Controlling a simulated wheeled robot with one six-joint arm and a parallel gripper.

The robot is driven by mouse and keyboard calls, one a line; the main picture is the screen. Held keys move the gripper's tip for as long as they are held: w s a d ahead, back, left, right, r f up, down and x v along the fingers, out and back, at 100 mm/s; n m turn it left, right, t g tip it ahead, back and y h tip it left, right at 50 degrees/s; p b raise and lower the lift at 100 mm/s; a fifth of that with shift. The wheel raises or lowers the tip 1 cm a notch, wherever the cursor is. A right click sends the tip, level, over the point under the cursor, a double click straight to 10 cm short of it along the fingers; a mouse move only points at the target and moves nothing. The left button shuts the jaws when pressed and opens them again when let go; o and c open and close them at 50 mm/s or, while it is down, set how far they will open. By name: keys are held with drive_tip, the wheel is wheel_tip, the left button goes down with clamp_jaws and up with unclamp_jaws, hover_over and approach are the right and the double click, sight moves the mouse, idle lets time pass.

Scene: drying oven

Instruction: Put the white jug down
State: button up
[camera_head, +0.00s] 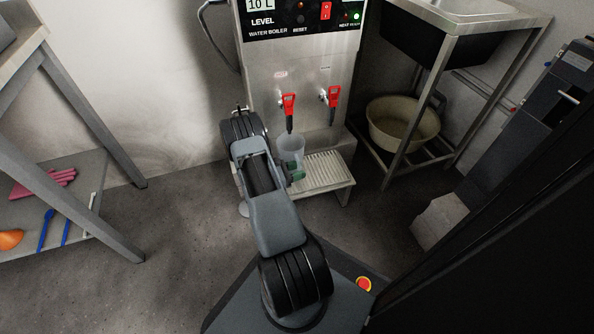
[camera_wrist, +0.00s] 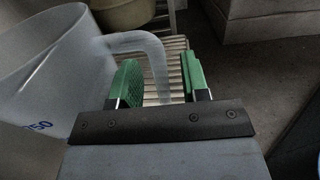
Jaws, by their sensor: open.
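The white jug (camera_head: 290,149) is translucent and upright below the left red tap of the water boiler, at the left end of its slatted drip tray (camera_head: 328,171). Its base is hidden, so I cannot tell exactly what it rests on. In the wrist view the jug (camera_wrist: 45,70) fills the left side, with a "750" mark on its wall. My gripper (camera_wrist: 160,62) is open, its green fingers on either side of the jug's handle, with a gap showing. In the head view my gripper (camera_head: 295,173) is beside the jug, partly hidden by my arm.
The water boiler (camera_head: 300,75) stands against the wall. Right of it a steel sink table (camera_head: 440,70) has a beige basin (camera_head: 402,122) on its lower shelf. At left a table (camera_head: 65,95) holds pink gloves (camera_head: 45,182) on its low shelf. Floor between is clear.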

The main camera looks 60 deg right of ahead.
drive_tip(key=shift+r, duration=0.1)
drive_tip(key=shift+w+a+r, duration=0.15)
drive_tip(key=shift+a, duration=0.05)
drive_tip(key=p+v, duration=0.4)
drive_tip(key=v, duration=0.7)
drive_tip(key=w+a+r+m+t+y, duration=0.1)
drive_tip(key=a+r+m+t+y, duration=0.15)
drive_tip(key=a+r+y, duration=0.4)
drive_tip(key=a+r+m+t+y, duration=0.1)
drive_tip(key=a+r+m, duration=0.3)
drive_tip(key=r, duration=0.6)
drive_tip(key=s+a+r+m+t+y, duration=0.2)
drive_tip(key=a+r+t, duration=0.3)
drive_tip(key=a, duration=0.3)
drive_tip(key=s+a+r+m+t+y, duration=0.2)
drive_tip(key=s+a+r+t+y, duration=0.3)
drive_tip(key=a+r, duration=0.2)
drive_tip(key=shift+s+a, duration=0.2)
drive_tip(key=shift+a, duration=1.05)
drive_tip(key=shift+r, duration=0.1)
